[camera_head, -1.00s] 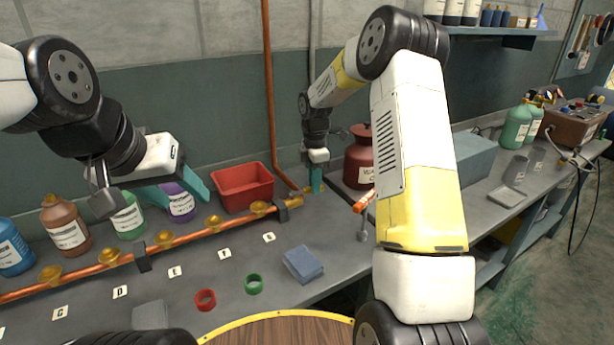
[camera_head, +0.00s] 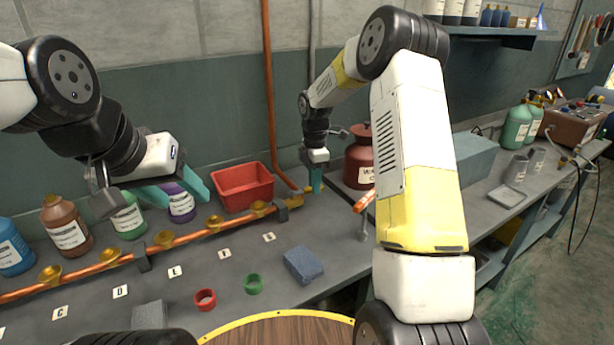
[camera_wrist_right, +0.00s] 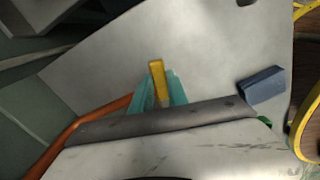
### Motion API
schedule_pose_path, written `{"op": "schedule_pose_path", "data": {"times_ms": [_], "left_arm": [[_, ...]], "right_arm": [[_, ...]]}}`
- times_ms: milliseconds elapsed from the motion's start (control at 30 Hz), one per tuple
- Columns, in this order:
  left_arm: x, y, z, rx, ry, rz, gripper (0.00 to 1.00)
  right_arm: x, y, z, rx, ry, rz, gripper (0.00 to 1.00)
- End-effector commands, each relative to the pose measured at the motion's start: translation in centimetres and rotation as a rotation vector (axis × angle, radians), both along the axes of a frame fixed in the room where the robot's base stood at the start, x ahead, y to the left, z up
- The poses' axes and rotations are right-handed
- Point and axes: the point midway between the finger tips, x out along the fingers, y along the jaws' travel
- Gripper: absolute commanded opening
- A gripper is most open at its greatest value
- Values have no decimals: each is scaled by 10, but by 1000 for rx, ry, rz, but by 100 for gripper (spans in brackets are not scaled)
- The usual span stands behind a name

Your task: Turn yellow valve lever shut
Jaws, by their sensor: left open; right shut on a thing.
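The yellow valve lever (camera_wrist_right: 157,78) shows in the right wrist view, standing up between the teal fingers of my right gripper (camera_wrist_right: 160,88). The fingers are shut on it. In the head view my right gripper (camera_head: 316,178) points down at the far right end of the copper pipe (camera_head: 190,236), and the lever is too small and covered there to make out its angle. My left gripper (camera_head: 183,190) is open and empty, above the bottles and the pipe at the left.
A red bin (camera_head: 243,187) stands left of my right gripper, and a dark red canister (camera_head: 358,160) stands close on its right. A blue block (camera_head: 303,265), a red ring (camera_head: 205,299) and a green ring (camera_head: 253,284) lie on the bench in front.

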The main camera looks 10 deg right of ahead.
Motion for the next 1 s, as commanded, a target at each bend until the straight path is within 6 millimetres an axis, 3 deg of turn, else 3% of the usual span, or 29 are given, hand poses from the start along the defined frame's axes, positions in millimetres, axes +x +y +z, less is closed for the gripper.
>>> {"op": "schedule_pose_path", "data": {"times_ms": [667, 1000], "left_arm": [[0, 0, 0, 0, 0, 0, 54], [0, 0, 0, 0, 0, 0, 54]], "right_arm": [[-2, 0, 1, 0, -2, -32, 0], [-17, 0, 1, 0, -2, -242, 0]]}}
